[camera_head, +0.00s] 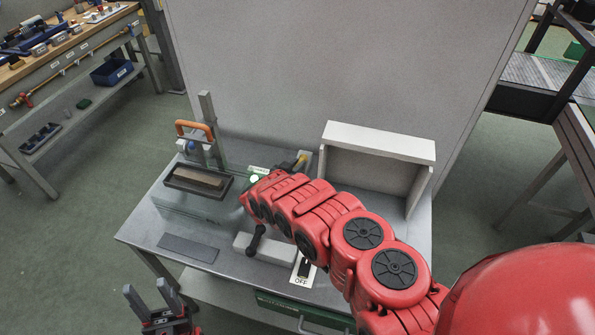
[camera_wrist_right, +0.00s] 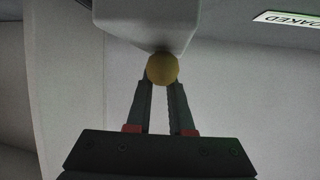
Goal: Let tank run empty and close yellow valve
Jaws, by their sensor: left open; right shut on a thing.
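In the right wrist view, a round yellow knob (camera_wrist_right: 162,68) sits under a pale grey housing (camera_wrist_right: 145,22). My right gripper (camera_wrist_right: 161,86) is shut on this knob, with a fingertip at each side. In the head view my right arm covers the right gripper, and a small yellow part (camera_head: 301,160) shows just behind the arm. My left gripper (camera_head: 152,293) is open and empty at the bench's front left.
A black tray (camera_head: 172,183) holding a brown brick (camera_head: 200,176) is at the tank. An orange handle (camera_head: 195,127) stands behind it. A switch marked OFF (camera_head: 303,270) and a black lever (camera_head: 256,240) are at the front. A white shelf box (camera_head: 380,140) stands at right.

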